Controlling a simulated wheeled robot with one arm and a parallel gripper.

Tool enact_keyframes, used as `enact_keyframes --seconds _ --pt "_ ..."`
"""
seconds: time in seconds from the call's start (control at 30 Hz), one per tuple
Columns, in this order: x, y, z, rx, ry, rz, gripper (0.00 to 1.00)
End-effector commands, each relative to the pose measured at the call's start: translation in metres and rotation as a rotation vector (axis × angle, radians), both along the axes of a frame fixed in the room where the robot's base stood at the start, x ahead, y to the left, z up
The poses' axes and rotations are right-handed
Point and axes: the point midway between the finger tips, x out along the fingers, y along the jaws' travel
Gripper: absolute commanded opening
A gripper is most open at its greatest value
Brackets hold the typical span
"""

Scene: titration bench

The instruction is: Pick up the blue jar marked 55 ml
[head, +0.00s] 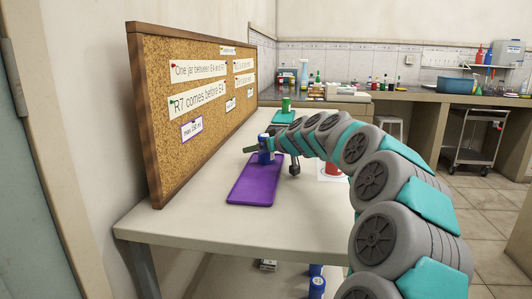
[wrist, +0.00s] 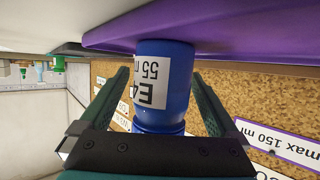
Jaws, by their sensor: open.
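The blue jar (wrist: 176,100) carries a white label reading "E4" and "55 m", the rest cut off by the curve. In the wrist view, which is upside down, it stands between the two open fingers of my gripper (wrist: 160,78), with a visible gap on each side. In the head view the blue jar (head: 264,157) is upright at the far end of the purple mat (head: 248,192), partly hidden by my gripper (head: 262,150). The purple mat (wrist: 250,30) also shows under the jar in the wrist view.
A corkboard (head: 160,95) with pinned notes stands along the table's left side. A red jar (head: 333,170) is on a white mat behind my arm. A green jar (head: 286,104) stands on a green mat farther back. Another blue jar (head: 317,287) is below the table.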

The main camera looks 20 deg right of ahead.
Motion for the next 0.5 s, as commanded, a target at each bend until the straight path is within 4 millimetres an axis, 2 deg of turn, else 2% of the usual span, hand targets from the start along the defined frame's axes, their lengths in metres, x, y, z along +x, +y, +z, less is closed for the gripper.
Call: enact_keyframes --seconds 0.13,0.5 --pt "-0.0003 0.0002 -0.0002 0.0 0.0 0.001 0.96" --pt "-0.0005 0.0004 -0.0005 0.0 0.001 0.001 0.54"
